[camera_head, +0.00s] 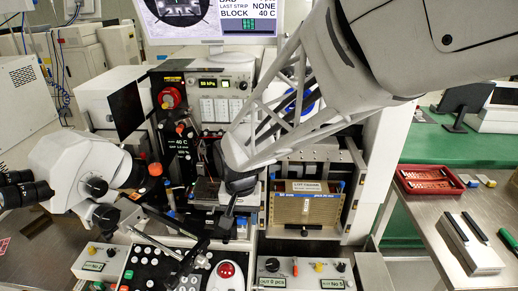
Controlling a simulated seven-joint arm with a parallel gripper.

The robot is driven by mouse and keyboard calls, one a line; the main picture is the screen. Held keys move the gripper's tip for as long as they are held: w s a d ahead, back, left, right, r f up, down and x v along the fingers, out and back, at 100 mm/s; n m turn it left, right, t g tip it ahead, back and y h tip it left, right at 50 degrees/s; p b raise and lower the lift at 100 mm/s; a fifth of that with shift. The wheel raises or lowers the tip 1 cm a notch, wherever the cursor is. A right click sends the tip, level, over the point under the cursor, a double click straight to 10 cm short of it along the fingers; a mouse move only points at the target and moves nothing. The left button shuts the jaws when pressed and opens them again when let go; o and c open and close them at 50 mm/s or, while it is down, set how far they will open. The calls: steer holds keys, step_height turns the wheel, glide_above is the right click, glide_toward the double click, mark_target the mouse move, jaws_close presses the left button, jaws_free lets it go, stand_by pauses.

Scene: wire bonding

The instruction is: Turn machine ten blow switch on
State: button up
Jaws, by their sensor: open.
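The machine's front controls show along the bottom. A panel of white buttons (148,268) sits at the lower left of centre, with a large red round button (226,270) at its right. A right-hand panel (303,270) carries dark knobs and a small orange-red switch (295,266). No blow label is readable, so I cannot tell which control is the blow switch or how it is set. My arm comes from the upper right across the machine.
A white microscope (80,175) stands at the left. A framed magazine (306,208) sits right of centre. A monitor (205,18) and a kPa display unit (215,84) are behind. A red tray (430,180) lies on the right bench. Another small panel (98,262) is at lower left.

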steer(key=shift+f, duration=0.15)
steer(key=c, duration=0.9)
